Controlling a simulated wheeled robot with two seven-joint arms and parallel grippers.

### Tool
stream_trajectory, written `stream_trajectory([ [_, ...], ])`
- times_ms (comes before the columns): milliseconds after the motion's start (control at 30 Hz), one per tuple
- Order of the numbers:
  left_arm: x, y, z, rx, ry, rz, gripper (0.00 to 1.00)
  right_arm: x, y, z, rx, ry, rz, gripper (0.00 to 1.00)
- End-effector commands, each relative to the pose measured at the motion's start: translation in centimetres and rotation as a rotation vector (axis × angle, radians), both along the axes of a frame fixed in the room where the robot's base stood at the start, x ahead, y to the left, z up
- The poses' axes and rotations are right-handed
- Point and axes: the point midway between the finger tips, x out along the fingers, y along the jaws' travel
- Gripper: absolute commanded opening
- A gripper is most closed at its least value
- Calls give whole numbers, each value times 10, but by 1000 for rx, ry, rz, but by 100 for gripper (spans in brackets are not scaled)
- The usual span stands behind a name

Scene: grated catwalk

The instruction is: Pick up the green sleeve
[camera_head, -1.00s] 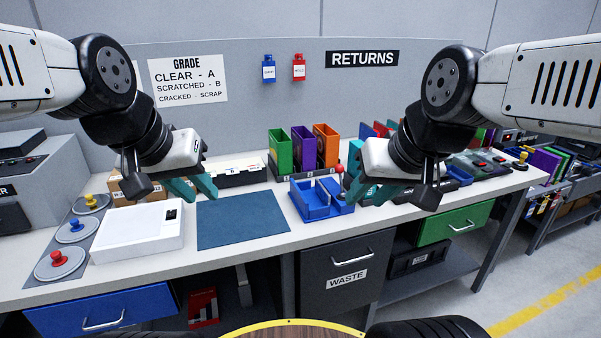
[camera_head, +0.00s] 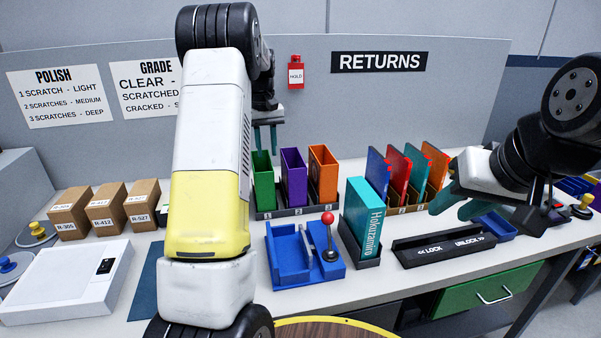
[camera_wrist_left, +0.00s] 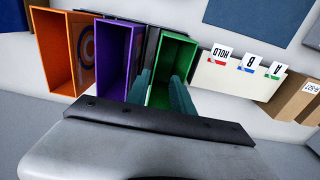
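The green sleeve (camera_head: 263,180) is an open-topped upright box at the left end of a dark rack, beside a purple sleeve (camera_head: 294,176) and an orange sleeve (camera_head: 323,173). It also shows in the left wrist view (camera_wrist_left: 173,68), where it looks empty. My left gripper (camera_head: 266,151) is open, fingers pointing down, just above the green sleeve's top. In the left wrist view its teal fingers (camera_wrist_left: 160,88) show at the sleeve's near end; contact cannot be told. My right gripper (camera_head: 455,206) is open and empty at the right, above the lock tray.
A blue fixture with a red-knobbed lever (camera_head: 290,262) stands in front of the rack. A teal case (camera_head: 366,220) stands upright in a dark holder. Small cardboard boxes (camera_head: 105,212) and a white scale (camera_head: 66,283) are at the left. My left arm hides part of the bench.

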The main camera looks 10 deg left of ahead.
Motion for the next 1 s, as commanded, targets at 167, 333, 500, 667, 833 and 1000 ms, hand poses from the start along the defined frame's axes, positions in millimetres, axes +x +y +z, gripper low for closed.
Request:
stream_trajectory([
  [167, 9, 6, -17, 12, 24, 15, 28, 0, 0, 0, 0, 0, 0, 36],
  [333, 8, 6, -36, 12, 24, 14, 28, 0, 0, 0, 0, 0, 0, 36],
  [500, 7, 6, -57, 12, 24, 13, 28, 0, 0, 0, 0, 0, 0, 36],
  [667, 6, 6, -81, 12, 24, 13, 28, 0, 0, 0, 0, 0, 0, 36],
  [833, 6, 6, -91, 11, 21, 13, 28, 0, 0, 0, 0, 0, 0, 36],
  [1000, 6, 6, -91, 11, 21, 13, 28, 0, 0, 0, 0, 0, 0, 36],
])
